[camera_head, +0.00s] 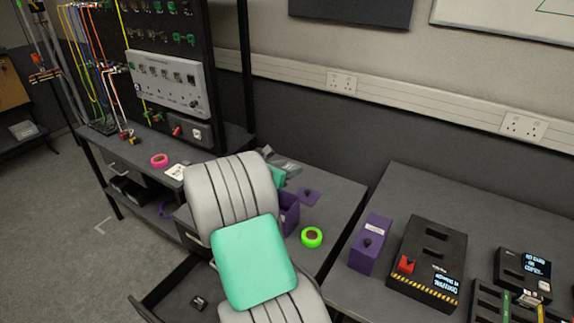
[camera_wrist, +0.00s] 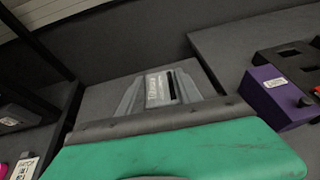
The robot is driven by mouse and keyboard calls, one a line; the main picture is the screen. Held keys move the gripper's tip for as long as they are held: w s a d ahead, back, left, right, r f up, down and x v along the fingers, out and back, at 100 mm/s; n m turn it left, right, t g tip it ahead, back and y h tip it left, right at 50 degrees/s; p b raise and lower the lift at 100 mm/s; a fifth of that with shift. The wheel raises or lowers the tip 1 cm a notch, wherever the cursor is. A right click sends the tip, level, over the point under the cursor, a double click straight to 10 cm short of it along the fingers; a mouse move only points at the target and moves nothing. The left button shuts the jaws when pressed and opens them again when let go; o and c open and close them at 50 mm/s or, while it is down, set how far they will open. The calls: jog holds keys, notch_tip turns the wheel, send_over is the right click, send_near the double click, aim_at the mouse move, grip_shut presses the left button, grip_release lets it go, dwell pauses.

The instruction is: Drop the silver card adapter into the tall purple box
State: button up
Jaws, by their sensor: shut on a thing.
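My gripper (camera_wrist: 158,78) is shut on a small silver piece with a white label and a dark slot, which appears to be the silver card adapter (camera_wrist: 153,90). In the head view my gripper (camera_head: 286,164) shows only partly behind my own arm, above the left table's back. An upright purple box (camera_head: 290,212) stands on that table, partly hidden by my arm; its inside cannot be made out clearly.
A green tape roll (camera_head: 312,237) lies right of my arm, a pink one (camera_head: 159,160) to the left. A black device with a red switch (camera_head: 428,265) stands on the right table. A tall panel rack (camera_head: 165,80) rises at the left. An open drawer (camera_head: 168,290) juts out below.

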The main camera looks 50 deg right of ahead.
notch_tip(320, 180, down, 6)
jog(key=b, duration=0.6)
jog(key=shift+b, duration=0.4)
jog(key=shift+w, duration=0.1)
jog(key=o, duration=1.5)
jog(key=shift+c, duration=0.2)
jog(key=shift+a, duration=0.1)
jog(key=v, duration=0.7)
jog(key=shift+a, duration=0.4)
jog(key=shift+r, duration=0.15)
